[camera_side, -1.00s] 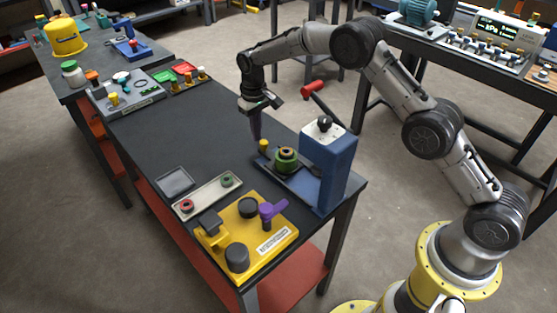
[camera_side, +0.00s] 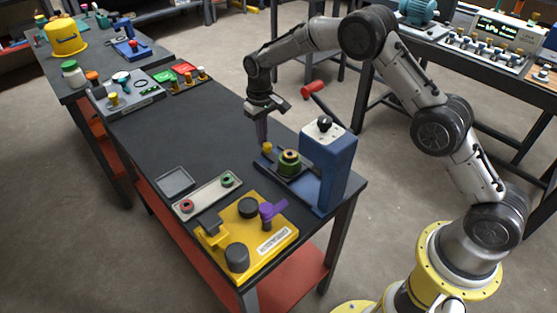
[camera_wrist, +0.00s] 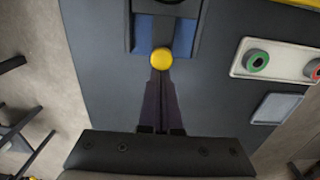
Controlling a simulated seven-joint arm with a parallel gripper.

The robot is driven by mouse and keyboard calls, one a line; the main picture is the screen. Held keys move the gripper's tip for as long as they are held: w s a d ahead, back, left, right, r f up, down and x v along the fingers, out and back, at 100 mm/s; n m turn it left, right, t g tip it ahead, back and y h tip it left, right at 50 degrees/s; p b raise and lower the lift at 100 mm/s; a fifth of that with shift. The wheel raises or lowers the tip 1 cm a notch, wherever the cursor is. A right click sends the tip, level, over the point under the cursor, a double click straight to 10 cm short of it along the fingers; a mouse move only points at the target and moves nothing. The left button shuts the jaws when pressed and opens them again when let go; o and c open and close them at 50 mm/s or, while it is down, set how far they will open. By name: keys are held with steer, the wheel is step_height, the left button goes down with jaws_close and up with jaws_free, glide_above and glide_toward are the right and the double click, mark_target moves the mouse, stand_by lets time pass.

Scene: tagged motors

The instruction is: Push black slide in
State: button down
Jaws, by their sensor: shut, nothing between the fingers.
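The black slide (camera_side: 289,175) lies in the blue press (camera_side: 328,165) near the right edge of the table. It carries a green and yellow round part (camera_side: 289,161) and has a yellow knob (camera_side: 267,148) at its outer end. My gripper (camera_side: 262,143) is shut and empty, pointing down beside the yellow knob. In the wrist view the shut fingertips (camera_wrist: 161,72) reach the yellow knob (camera_wrist: 161,58), touching it or almost so. The slide (camera_wrist: 164,6) shows beyond the knob, partly cut off by the frame's top edge.
A red-handled lever (camera_side: 313,88) sticks out from the press. A plate with red and green buttons (camera_side: 207,195) and a yellow fixture (camera_side: 245,235) with a purple handle stand in front. The table (camera_side: 190,130) left of my gripper is clear.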

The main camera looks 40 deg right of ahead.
mark_target(287, 153)
steer(key=shift+s, duration=3.85)
steer(key=shift+s+f, duration=0.15)
steer(key=shift+s, duration=0.7)
steer(key=shift+s+a, duration=0.1)
steer(key=shift+s, duration=1.3)
steer(key=shift+w, duration=1)
steer(key=shift+w+r, duration=0.35)
steer(key=shift+r, duration=0.45)
steer(key=shift+w+r, duration=0.3)
steer(key=shift+r, duration=0.5)
steer(key=w+r, duration=0.2)
steer(key=r, duration=0.1)
steer(key=shift+r, duration=0.1)
